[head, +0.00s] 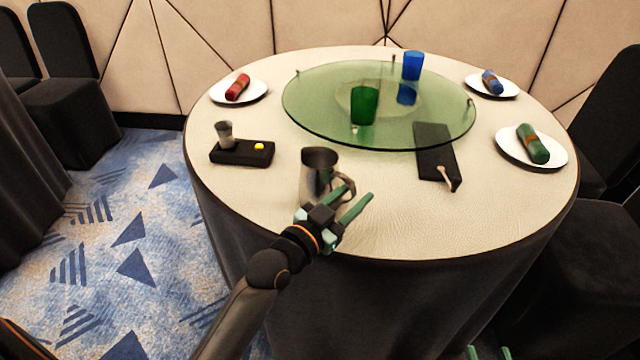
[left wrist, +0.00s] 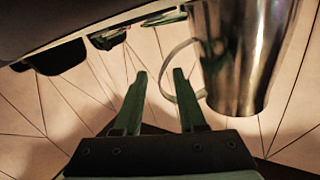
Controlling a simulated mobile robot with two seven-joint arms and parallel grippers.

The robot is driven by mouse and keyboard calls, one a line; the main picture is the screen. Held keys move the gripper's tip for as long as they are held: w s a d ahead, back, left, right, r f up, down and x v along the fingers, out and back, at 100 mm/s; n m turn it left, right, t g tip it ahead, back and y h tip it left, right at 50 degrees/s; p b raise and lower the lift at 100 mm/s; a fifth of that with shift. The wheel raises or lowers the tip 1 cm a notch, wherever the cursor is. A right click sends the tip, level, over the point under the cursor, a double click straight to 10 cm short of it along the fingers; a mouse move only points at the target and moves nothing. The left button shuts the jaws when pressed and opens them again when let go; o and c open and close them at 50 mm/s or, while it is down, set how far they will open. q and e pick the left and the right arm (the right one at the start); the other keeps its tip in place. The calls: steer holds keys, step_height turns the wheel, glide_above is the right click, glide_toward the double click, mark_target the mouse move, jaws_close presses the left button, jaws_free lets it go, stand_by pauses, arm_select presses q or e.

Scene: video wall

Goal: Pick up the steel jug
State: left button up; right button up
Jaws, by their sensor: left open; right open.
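The steel jug (head: 318,175) stands upright near the front left of the round table (head: 420,225). Its handle is on the right side in the head view. My left gripper (head: 360,189) is open at the handle, in front of the jug. In the left wrist view the jug (left wrist: 238,55) fills the upper right, and the outer bar of its handle shows between the open fingertips of the left gripper (left wrist: 160,74). I cannot tell whether a finger touches it. Only the green fingertips of my right gripper (head: 488,352) show at the bottom edge, apart and empty.
A black tray (head: 228,156) with a small cup (head: 225,133) is left of the jug. A glass turntable (head: 310,115) with green (head: 364,105) and blue (head: 412,65) glasses stands behind. A black folder (head: 434,148) lies to the right. The front right tabletop is clear.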

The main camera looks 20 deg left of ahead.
arm_select(q)
steer(key=shift+c, duration=0.2)
jaws_close()
steer(key=shift+r, duration=0.1)
stand_by(1.0)
